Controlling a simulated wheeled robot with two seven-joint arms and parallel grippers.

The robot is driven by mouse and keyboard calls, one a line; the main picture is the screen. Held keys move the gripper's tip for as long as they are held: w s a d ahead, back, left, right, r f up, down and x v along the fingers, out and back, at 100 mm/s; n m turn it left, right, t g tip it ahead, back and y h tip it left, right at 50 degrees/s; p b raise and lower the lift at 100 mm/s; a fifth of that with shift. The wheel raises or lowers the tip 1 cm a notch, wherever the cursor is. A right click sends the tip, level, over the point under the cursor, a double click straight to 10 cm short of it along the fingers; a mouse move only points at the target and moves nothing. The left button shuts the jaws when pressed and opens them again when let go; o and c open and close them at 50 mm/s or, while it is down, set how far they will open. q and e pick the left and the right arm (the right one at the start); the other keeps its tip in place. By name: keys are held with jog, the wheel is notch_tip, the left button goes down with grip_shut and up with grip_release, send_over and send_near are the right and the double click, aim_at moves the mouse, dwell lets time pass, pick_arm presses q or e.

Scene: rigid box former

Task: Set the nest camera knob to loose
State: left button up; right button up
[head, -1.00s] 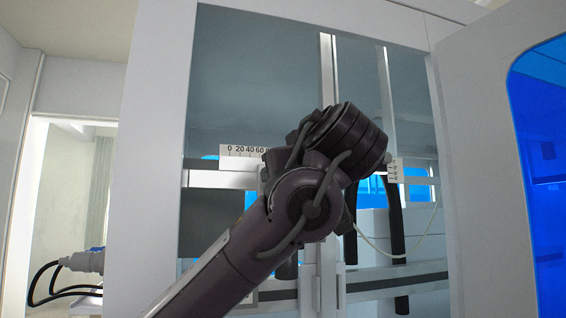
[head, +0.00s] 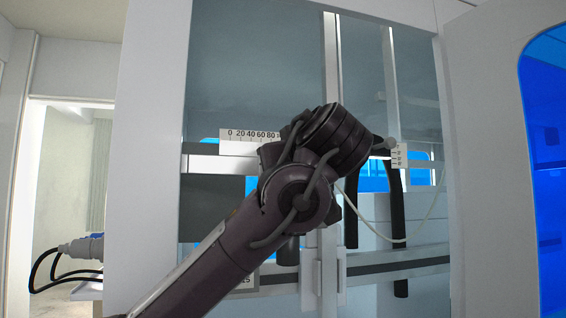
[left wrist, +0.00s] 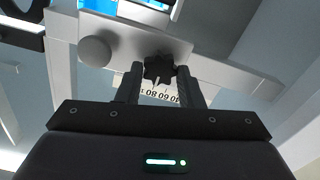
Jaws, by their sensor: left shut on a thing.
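In the left wrist view a small dark star-shaped knob (left wrist: 158,67) sits on a pale metal plate (left wrist: 125,38). My left gripper (left wrist: 161,72) has a finger on each side of the knob and is shut on it. Which setting the knob is at cannot be read. In the head view my left wrist is in front of the machine's rail and hides the knob and the fingers. My right gripper is in neither view.
A numbered scale (head: 250,135) lies along the rail, left of my wrist. Dark hanging tubes (head: 396,215) and a thin pale cable are right of it. An open door (head: 480,120) stands at the right. A plug with black cables (head: 82,248) juts out at lower left.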

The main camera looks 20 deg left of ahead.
pick_arm(q)
jog(key=shift+f+n+b, duration=0.15)
jog(key=shift+n+b, duration=5.25)
jog(key=shift+n, duration=3.6)
jog(key=o, duration=1)
jog(key=shift+a, duration=0.1)
jog(key=shift+c, duration=0.2)
jog(key=shift+s, duration=0.1)
